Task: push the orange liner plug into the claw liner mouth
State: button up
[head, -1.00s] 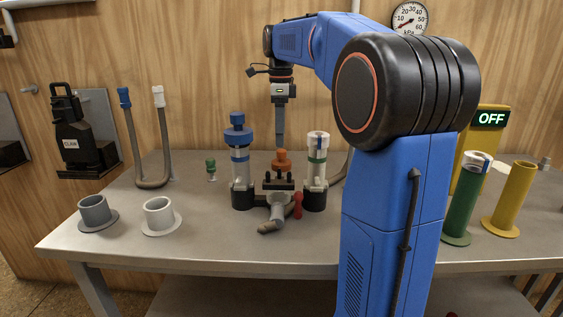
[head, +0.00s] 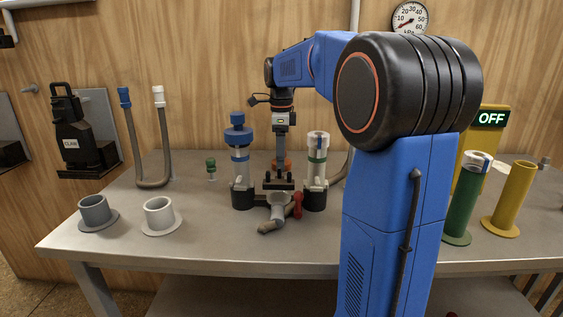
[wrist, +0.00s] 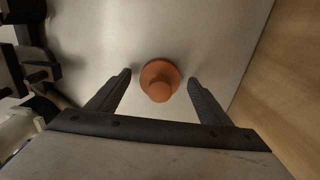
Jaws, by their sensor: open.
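The orange liner plug (wrist: 160,82) shows in the wrist view between the tips of my open fingers, with a gap on each side. In the head view my gripper (head: 281,156) is low over the plug (head: 288,165) and hides most of it. The claw assembly (head: 278,199) stands in front of the plug, with a dark block, a grey elbow and a red handle. I cannot tell which opening is the liner mouth.
A small green plug (head: 211,166) stands left on the table. Grey (head: 96,214) and white (head: 159,216) cups sit at the front left, green (head: 461,205) and yellow (head: 513,200) cylinders at the right. A wooden wall is close behind.

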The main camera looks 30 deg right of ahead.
jog(key=c, duration=1.1)
jog(key=shift+c, duration=0.2)
